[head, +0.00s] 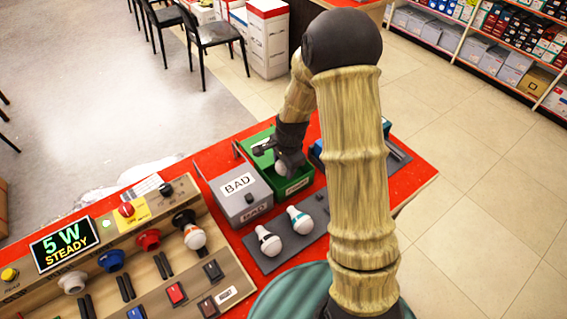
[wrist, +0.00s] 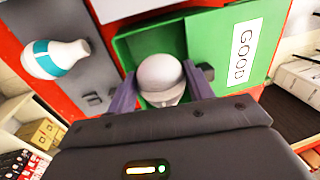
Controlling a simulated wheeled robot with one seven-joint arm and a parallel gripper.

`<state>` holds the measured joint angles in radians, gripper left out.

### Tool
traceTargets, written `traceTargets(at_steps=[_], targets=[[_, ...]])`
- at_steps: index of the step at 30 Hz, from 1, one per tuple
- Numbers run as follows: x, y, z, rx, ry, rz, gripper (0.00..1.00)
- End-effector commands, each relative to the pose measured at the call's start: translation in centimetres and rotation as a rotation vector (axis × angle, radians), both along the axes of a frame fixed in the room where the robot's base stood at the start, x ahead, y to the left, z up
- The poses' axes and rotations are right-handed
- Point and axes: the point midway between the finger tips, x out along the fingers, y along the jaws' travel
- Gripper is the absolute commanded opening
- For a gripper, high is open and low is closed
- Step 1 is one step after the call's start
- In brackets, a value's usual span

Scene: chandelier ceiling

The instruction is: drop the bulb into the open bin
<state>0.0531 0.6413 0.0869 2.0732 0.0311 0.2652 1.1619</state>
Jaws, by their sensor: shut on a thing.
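My gripper (head: 279,160) is shut on a white bulb (head: 282,169), whose rounded end shows between the two fingers in the wrist view (wrist: 160,75). The green open bin (wrist: 208,42) has a white label reading GOOD. In the head view the bulb is over or within the mouth of the green bin (head: 262,136); its exact height against the rim is hard to tell. The grey bin (head: 229,185) labelled BAD stands left of the green one, and its top looks covered. My fingers partly hide the bulb.
Two bulbs lie on a grey tray (head: 287,250): one dark-collared (head: 268,241), one teal-collared (head: 300,220). A wooden test panel (head: 130,262) carries coloured sockets, one holding an orange-banded bulb (head: 194,237). Its display (head: 65,243) reads 5 W STEADY. A blue container (head: 316,153) stands right of the green bin.

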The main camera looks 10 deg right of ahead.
Motion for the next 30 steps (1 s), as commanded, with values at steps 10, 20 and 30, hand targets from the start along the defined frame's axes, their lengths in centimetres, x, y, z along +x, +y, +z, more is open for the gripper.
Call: traceTargets(at_steps=[10,20,30], targets=[[0.0,0.0,-0.2,0.000,0.000,0.000,0.26],[0.0,0.0,-0.2,0.000,0.000,0.000,0.77],[-0.2,-0.1,1.5,-0.001,-0.004,0.000,0.77]])
